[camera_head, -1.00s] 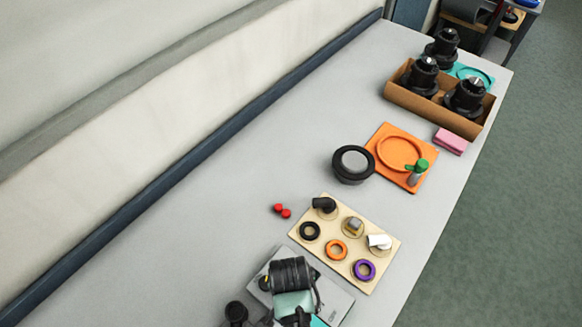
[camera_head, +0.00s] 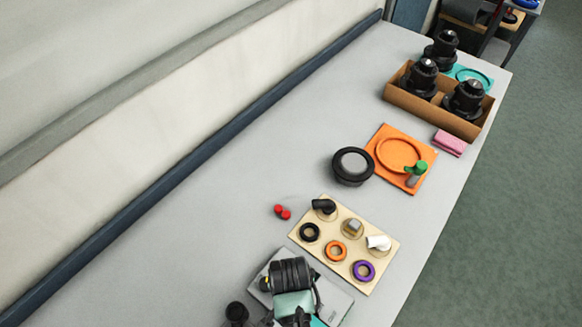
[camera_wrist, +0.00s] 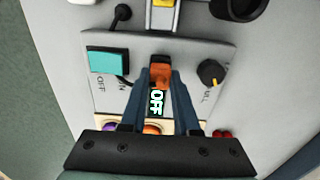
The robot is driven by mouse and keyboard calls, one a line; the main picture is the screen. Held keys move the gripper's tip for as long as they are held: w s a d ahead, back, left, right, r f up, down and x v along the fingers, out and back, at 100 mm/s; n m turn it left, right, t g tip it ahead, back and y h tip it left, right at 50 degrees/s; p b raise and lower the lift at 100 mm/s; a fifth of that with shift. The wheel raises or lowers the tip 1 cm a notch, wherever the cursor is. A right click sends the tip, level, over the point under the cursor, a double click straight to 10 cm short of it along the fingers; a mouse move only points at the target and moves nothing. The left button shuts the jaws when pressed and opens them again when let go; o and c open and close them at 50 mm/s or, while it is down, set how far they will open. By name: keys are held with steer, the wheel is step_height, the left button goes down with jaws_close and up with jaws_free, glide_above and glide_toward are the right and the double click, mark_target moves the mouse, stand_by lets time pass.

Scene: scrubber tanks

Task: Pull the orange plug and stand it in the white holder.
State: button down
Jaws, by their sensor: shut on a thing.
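In the wrist view, the two blue-grey fingers of my gripper (camera_wrist: 160,82) are shut on the orange plug (camera_wrist: 159,74). I cannot tell whether the plug is still seated. A white piece with a yellow part in it (camera_wrist: 162,16) is at the top edge; I cannot tell whether it is the white holder. In the head view my arm covers much of the panel (camera_head: 334,300) and hides the plug.
The panel also bears a teal button (camera_wrist: 107,61) and a black knob (camera_wrist: 211,72). A tan board (camera_head: 330,205) with rings and elbows lies beside it in the head view. Farther off are a black round cap (camera_head: 352,165), an orange plate (camera_head: 423,150) and a brown tray (camera_head: 440,117).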

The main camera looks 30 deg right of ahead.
steer(key=shift+r+p, duration=2.1)
steer(key=shift+r, duration=0.05)
steer(key=shift+p, duration=0.3)
steer(key=s+a+p, duration=0.2)
steer(key=s, duration=0.5)
steer(key=s+a+p, duration=0.3)
steer(key=s, duration=0.4)
steer(key=shift+p, duration=0.35)
steer(key=shift+f, duration=0.1)
steer(key=shift+f+b, duration=2.3)
steer(key=shift+f, duration=0.95)
steer(key=shift+f, duration=0.15)
